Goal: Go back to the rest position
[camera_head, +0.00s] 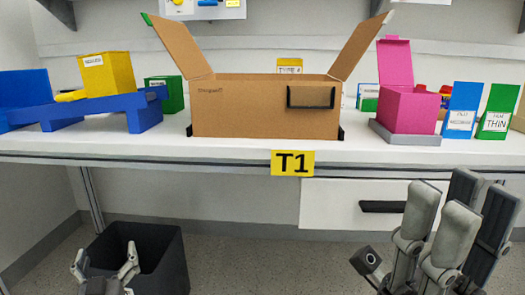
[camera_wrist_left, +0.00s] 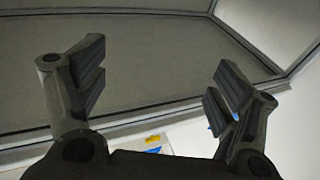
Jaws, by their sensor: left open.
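My left gripper (camera_head: 106,262) is at the bottom left of the head view, in front of a dark bin, with its two fingers spread apart and nothing between them. In the left wrist view, the same gripper (camera_wrist_left: 158,85) shows its two fingers wide apart with empty space between. My right gripper (camera_head: 450,225) is at the lower right of the head view, fingers pointing up, in front of the drawer area and below the table top. Its fingers overlap in this view, so I cannot tell its opening. No held object shows in either gripper.
A white table (camera_head: 240,151) crosses the view, with an open cardboard box (camera_head: 240,105) in the middle. A blue stand (camera_head: 148,118) with a yellow box (camera_head: 106,74) is left. A pink box (camera_head: 408,108) is right. A black bin (camera_head: 160,255) stands on the floor.

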